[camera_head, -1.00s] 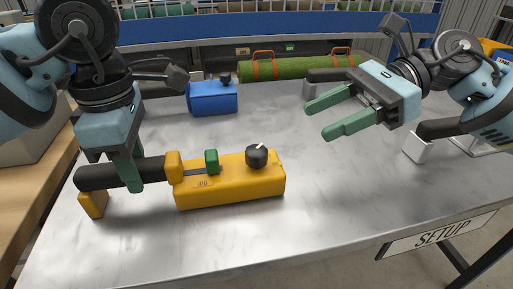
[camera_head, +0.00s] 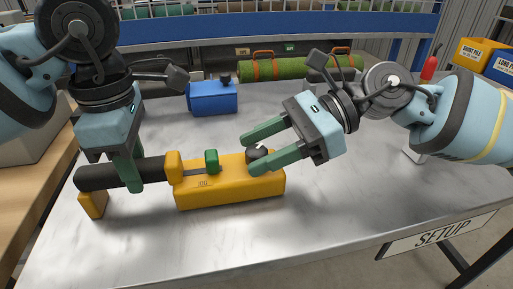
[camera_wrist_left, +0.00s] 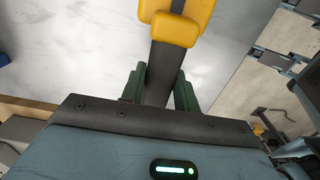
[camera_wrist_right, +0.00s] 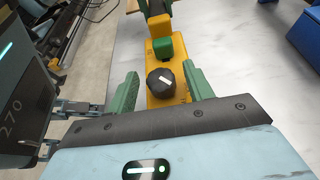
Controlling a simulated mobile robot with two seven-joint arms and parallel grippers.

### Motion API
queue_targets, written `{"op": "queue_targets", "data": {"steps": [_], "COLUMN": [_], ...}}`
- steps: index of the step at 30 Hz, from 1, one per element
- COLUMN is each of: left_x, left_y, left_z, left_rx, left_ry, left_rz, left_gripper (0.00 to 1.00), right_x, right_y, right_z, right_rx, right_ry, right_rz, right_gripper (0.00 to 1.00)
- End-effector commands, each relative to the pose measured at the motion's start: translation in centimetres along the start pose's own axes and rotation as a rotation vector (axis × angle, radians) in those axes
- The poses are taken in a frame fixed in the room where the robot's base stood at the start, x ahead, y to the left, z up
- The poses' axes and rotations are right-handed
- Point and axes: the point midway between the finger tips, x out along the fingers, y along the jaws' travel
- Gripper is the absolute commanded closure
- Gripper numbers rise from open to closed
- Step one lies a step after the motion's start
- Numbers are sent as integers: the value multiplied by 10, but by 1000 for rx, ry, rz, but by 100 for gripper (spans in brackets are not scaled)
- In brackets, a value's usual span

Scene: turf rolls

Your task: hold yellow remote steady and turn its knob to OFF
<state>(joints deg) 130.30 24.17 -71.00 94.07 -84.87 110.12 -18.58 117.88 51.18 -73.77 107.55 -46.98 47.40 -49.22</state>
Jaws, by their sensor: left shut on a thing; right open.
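The yellow remote (camera_head: 230,190) lies on the metal table with a black handle (camera_head: 98,177) at its left end. It has a green slider (camera_head: 211,160) and a dark knob (camera_head: 255,153) near its right end. My left gripper (camera_head: 134,178) is shut on the black handle; the left wrist view also shows the handle (camera_wrist_left: 162,72) between its fingers. My right gripper (camera_head: 262,152) is open, its fingers on either side of the knob. In the right wrist view the knob (camera_wrist_right: 165,83) with its white mark sits between the fingers, with gaps on both sides.
A blue remote (camera_head: 212,97) stands farther back on the table (camera_head: 330,205). A green turf roll (camera_head: 290,68) with orange straps lies at the back. A white-ended piece (camera_head: 413,155) is partly hidden behind my right arm. The table front is clear.

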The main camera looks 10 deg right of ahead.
Motion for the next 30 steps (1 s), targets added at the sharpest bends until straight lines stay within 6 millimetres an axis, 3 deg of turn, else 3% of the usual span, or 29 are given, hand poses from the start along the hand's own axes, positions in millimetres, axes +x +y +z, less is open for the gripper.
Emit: {"op": "queue_targets", "data": {"steps": [13, 23, 30], "left_x": [6, 6, 6], "left_y": [-2, -2, -2], "left_z": [0, 0, 0], "left_rx": [5, 4, 4], "left_ry": [6, 6, 6], "left_rz": [-12, -12, -12], "left_gripper": [100, 100, 100], "right_x": [10, 10, 10], "right_y": [0, 0, 0], "right_z": [0, 0, -1], "right_rx": [1, 1, 7], "right_ry": [0, 0, 2], "right_rz": [0, -1, -14], "right_gripper": [48, 92, 93]}}
